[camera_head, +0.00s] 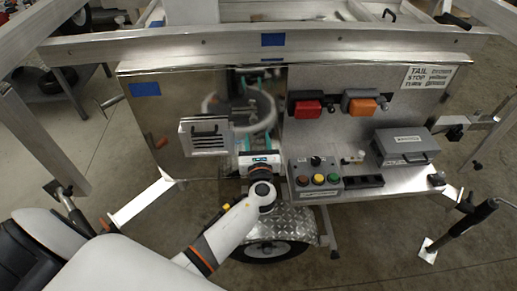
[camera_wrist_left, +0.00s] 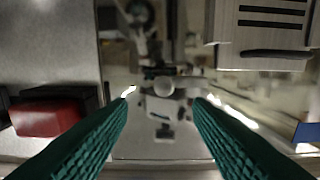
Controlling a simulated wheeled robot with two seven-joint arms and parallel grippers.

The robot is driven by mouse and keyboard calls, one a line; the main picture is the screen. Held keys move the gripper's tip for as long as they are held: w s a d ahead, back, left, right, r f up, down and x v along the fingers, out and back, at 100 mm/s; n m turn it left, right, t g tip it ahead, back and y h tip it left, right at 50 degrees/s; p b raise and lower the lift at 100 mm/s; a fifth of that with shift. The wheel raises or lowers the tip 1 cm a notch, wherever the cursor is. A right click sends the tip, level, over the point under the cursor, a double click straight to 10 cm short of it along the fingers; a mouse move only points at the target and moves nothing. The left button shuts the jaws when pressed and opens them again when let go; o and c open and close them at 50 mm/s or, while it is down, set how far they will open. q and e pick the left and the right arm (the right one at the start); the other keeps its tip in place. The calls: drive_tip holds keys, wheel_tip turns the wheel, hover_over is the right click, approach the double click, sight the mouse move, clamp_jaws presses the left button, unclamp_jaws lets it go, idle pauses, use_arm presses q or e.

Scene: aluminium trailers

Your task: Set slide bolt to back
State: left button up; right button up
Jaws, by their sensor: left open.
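Between and beyond the fingertips is a pale metal fitting with a round knob, which looks like the slide bolt (camera_wrist_left: 163,87). The fingers appear apart from it, and nothing is held. The fitting is blurred, so I cannot tell the bolt's position. In the head view my gripper and wrist hide most of that spot. My right gripper is not in view.
A vented box (camera_head: 205,135) is left of the gripper. Red (camera_head: 307,106) and orange (camera_head: 361,104) lamps are on the right panel. A button box (camera_head: 316,177) and grey case (camera_head: 405,147) sit on the right ledge. A wheel fender (camera_head: 283,229) is below.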

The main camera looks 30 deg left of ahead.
use_arm(q)
drive_tip(key=v, duration=0.3)
drive_tip(key=shift+s+d, duration=0.25)
drive_tip(key=shift+s, duration=0.05)
drive_tip(key=s+d+f+n+g+h, duration=0.1)
drive_tip(key=s+f+n+g+h, duration=0.2)
drive_tip(key=f, duration=0.7)
drive_tip(key=s+f+n+g+h, duration=0.1)
drive_tip(key=s+f+n+g, duration=0.15)
drive_tip(key=s+f, duration=0.6)
drive_tip(key=s+d+f+n+g+h, duration=0.15)
drive_tip(key=f+n, duration=0.25)
drive_tip(key=f, duration=0.8)
drive_tip(key=s+f+n+g+h, duration=0.1)
drive_tip(key=s+f+n, duration=0.4)
drive_tip(key=s, duration=0.6)
drive_tip(key=s+f+n+g+h, duration=0.1)
drive_tip(key=s+f+n+g, duration=0.3)
drive_tip(key=s, duration=0.7)
drive_tip(key=s+f+n+g+h, duration=0.1)
drive_tip(key=s+f+n+g, duration=0.1)
drive_tip(key=s+f+n, duration=0.6)
drive_tip(key=s+n, duration=0.1)
drive_tip(key=s, duration=0.1)
drive_tip(key=shift+s+a+h, duration=0.35)
drive_tip(key=shift+s+a, duration=0.05)
drive_tip(key=shift+f, duration=0.1)
